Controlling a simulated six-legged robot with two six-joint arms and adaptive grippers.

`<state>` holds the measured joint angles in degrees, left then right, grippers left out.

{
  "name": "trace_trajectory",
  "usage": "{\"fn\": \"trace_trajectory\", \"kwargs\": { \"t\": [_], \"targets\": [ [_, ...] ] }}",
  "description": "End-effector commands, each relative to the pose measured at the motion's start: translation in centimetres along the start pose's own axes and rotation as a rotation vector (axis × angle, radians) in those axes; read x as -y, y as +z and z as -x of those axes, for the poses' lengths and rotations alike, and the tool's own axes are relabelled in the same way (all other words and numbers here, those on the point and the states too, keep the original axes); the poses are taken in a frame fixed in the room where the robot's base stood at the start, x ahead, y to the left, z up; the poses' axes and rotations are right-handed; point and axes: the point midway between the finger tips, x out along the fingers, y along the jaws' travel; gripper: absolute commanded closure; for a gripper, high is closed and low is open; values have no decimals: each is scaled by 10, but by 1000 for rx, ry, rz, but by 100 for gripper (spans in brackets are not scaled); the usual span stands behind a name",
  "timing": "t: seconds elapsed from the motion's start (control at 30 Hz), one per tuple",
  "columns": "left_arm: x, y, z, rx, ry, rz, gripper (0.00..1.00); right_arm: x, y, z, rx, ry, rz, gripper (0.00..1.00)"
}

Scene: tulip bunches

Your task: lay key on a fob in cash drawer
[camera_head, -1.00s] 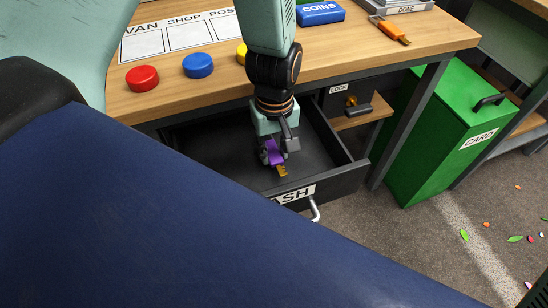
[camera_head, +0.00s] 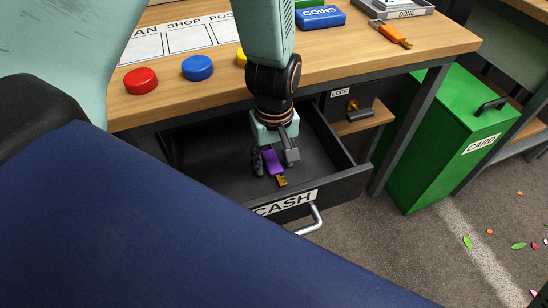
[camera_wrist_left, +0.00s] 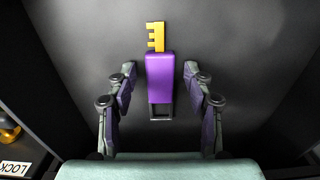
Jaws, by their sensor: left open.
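The key on a purple fob (camera_head: 273,162) lies in the open cash drawer (camera_head: 338,186), its yellow key end toward the drawer front. My left gripper (camera_head: 274,165) reaches down into the drawer with its fingers spread on both sides of the fob. In the left wrist view the purple fob (camera_wrist_left: 160,78) sits between the open fingers, with a gap on each side, and the yellow key points away from the gripper (camera_wrist_left: 161,90). The fob appears to rest on the dark drawer floor. My right gripper is not in view.
A green CARD bin (camera_head: 435,140) stands at right. The drawer walls surround the gripper.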

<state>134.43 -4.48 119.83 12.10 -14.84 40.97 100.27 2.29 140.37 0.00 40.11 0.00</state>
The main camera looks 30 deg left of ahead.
Motion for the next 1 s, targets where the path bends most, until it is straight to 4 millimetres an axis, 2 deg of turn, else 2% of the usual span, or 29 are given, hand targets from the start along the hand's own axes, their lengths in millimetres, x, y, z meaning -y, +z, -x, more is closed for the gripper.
{"fn": "trace_trajectory", "kwargs": {
  "t": [0.17, 0.27, 0.7, 0.83, 1.0],
  "targets": [
    [0, 0, 1, -1, 1, 0, 48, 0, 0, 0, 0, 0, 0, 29],
    [0, 0, 9, -2, 2, 0, 48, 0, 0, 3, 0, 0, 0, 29],
    [-1, -1, 95, -2, 3, 0, 48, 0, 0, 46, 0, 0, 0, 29],
    [-1, 0, 112, -1, 2, 0, 48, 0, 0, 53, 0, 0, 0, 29],
    [0, 0, 122, 0, 0, 0, 48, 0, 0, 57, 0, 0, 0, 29]
  ]
}}
